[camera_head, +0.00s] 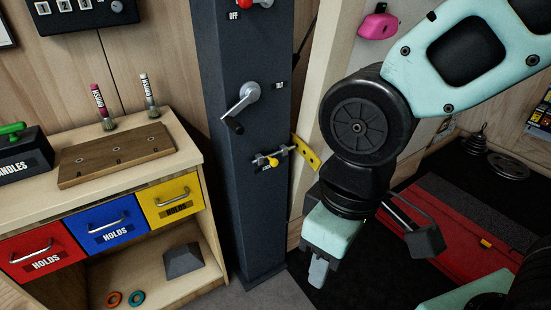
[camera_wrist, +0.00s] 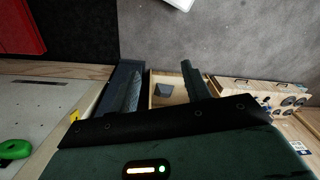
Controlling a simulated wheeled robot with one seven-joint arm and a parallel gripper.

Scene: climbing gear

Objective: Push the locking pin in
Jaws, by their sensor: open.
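The locking pin (camera_head: 270,161) is a metal rod with a yellow knob, set across the front of the dark upright post (camera_head: 245,205) in the head view. It sits below a silver crank handle (camera_head: 241,105). My gripper (camera_head: 318,272) points down to the right of the post, lower than the pin and apart from it. The wrist view shows its two fingers spread (camera_wrist: 163,85) with nothing held between them. I cannot make out the pin in the wrist view.
A wooden cabinet (camera_head: 150,222) with red, blue and yellow drawers stands left of the post. A pink hold (camera_head: 377,24) is on the wall panel. A red mat (camera_head: 460,230) lies at right.

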